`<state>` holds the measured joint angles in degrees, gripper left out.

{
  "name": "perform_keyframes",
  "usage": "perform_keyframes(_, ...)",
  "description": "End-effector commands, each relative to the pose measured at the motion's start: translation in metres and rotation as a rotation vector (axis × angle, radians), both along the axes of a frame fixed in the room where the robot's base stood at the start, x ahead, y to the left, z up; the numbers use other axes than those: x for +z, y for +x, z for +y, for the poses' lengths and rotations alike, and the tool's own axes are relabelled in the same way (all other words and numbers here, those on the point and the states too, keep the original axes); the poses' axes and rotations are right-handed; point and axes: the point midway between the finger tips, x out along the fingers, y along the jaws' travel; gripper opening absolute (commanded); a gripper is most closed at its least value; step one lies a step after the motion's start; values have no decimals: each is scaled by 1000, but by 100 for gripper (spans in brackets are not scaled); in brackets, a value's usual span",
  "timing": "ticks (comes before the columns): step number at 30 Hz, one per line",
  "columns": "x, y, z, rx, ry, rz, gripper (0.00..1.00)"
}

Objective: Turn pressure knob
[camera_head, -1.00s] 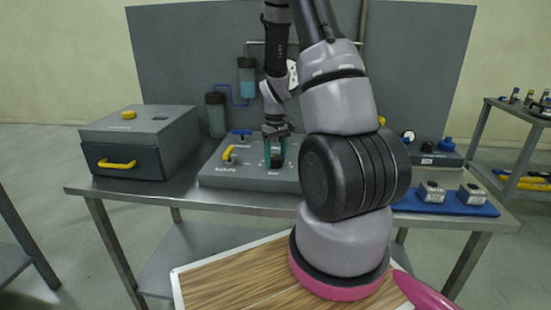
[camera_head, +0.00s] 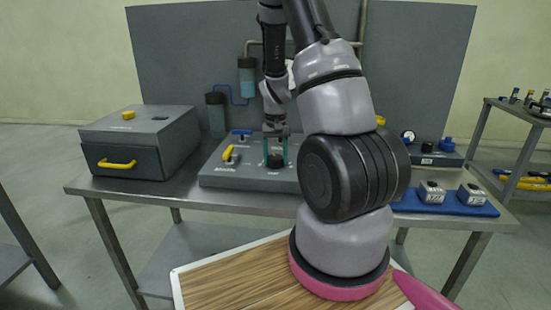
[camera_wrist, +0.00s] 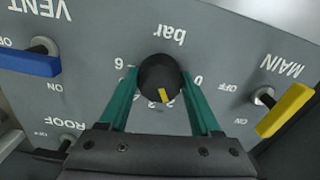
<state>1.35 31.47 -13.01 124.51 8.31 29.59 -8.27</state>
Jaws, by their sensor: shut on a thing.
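The pressure knob (camera_wrist: 160,80) is round and black with a yellow pointer mark, under the label "bar" on the grey panel (camera_wrist: 105,50). In the wrist view its scale is upside down, with "6" and "0" at its sides and a "2" near the pointer. My gripper (camera_wrist: 160,85) has its two green fingers on either side of the knob, shut on it. In the head view the gripper (camera_head: 275,152) points straight down at the knob (camera_head: 275,161) on the turret plate (camera_head: 225,178).
Beside the knob are a blue VENT lever (camera_wrist: 28,64) and a yellow MAIN lever (camera_wrist: 285,110). A ROOF switch (camera_wrist: 66,142) is partly hidden. A grey box with a yellow-handled drawer (camera_head: 125,160) stands to the left. A blue tray (camera_head: 485,210) with two blocks lies to the right.

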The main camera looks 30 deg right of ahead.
Motion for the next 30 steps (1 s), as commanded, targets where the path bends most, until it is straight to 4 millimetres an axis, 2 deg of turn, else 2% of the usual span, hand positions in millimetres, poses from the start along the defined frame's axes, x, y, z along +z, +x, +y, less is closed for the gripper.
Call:
perform_keyframes(13,1,1,0,-8,-1,-2,9)
perform_keyframes(14,1,1,0,-8,-1,-2,72)
perform_keyframes(15,0,1,0,-8,-1,-2,87)
perform_keyframes(16,0,1,0,-8,-1,-2,94)
perform_keyframes(26,2,0,0,-8,0,-1,94)
perform_keyframes(30,16,1,0,-7,-1,-4,94)
